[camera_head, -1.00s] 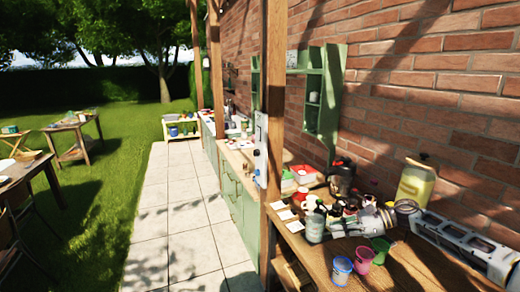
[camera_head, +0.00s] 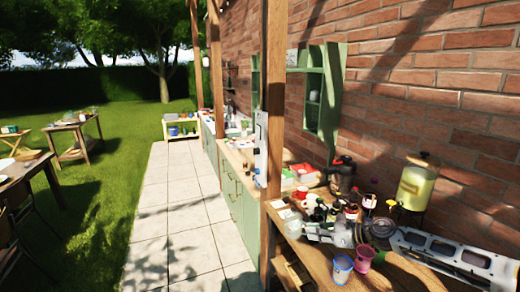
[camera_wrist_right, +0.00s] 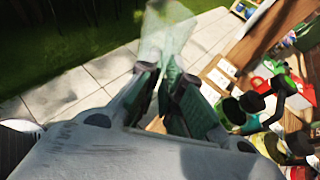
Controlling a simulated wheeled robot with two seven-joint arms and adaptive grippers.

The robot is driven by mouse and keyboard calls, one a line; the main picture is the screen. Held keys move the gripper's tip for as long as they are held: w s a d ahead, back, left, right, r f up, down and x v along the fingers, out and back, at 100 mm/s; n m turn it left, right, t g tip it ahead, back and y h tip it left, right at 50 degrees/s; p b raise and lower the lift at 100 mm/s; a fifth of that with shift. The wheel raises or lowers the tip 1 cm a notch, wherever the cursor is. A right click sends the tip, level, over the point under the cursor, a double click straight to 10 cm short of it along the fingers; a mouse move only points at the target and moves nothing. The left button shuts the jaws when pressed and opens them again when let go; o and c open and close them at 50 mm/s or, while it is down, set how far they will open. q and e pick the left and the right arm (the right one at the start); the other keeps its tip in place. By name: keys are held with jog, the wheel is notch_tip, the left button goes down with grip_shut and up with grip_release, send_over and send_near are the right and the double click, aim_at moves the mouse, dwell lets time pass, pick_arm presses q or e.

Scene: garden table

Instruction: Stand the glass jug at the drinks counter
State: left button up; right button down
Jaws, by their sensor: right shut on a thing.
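The glass jug (camera_wrist_right: 165,35) is pale, greenish and see-through. In the right wrist view it sits at the fingertips of my right gripper (camera_wrist_right: 167,82), which is shut on it. In the head view my right gripper (camera_head: 313,232) reaches in from the right over the near wooden counter (camera_head: 400,275). The jug (camera_head: 288,214) shows there only as a small pale shape by the wooden post, at the counter's left edge. Its base and exact height above the counter cannot be made out. My left gripper is not in view.
A blue cup (camera_head: 342,268) and a pink cup (camera_head: 363,258) stand near the counter's front edge. A dark pot (camera_head: 342,175) and a yellow drinks dispenser (camera_head: 416,185) stand by the brick wall. The wooden post (camera_head: 274,110) rises close to the jug. Green cabinets (camera_head: 238,205) run beyond.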

aim_at(299, 236)
jog(key=shift+s+a+f+m+t+h, duration=0.15)
jog(key=shift+a+m+t+h, duration=0.15)
jog(key=shift+a+m+t, duration=0.2)
jog(key=shift+s+a+f+m+t+h, duration=0.15)
jog(key=shift+s+a+m+t+h, duration=0.2)
jog(key=shift+m+t+h, duration=0.2)
jog(key=shift+s+a+f+m+t, duration=0.1)
jog(key=shift+s+f+m+t, duration=0.05)
jog(key=shift+s+m+t, duration=0.15)
jog(key=shift+s+a+f+m+h+b, duration=0.1)
jog(key=shift+f+m+h+b, duration=0.05)
jog(key=shift+m+h+b, duration=0.25)
jog(key=shift+s+m+t+h, duration=0.25)
jog(key=shift+t+h, duration=0.1)
jog(key=shift+t, duration=0.1)
jog(key=shift+s+f+m+t+h, duration=0.25)
jog(key=shift+s+m+t+h, duration=0.15)
jog(key=shift+s+m+h, duration=0.25)
jog(key=shift+s+d+f+m+h, duration=0.2)
jog(key=shift+s+m+h, duration=0.25)
jog(key=shift+s, duration=0.15)
jog(key=s+d+m+t+h, duration=0.1)
jog(key=s+d+m+h, duration=0.1)
jog(key=s, duration=0.3)
jog(key=s+d+f+m+h+b, duration=0.1)
jog(key=s+d+m+h, duration=0.1)
jog(key=s, duration=0.3)
jog(key=shift+d+f+m+t+h, duration=0.35)
jog(key=shift+m+h, duration=0.25)
jog(key=shift+h, duration=0.3)
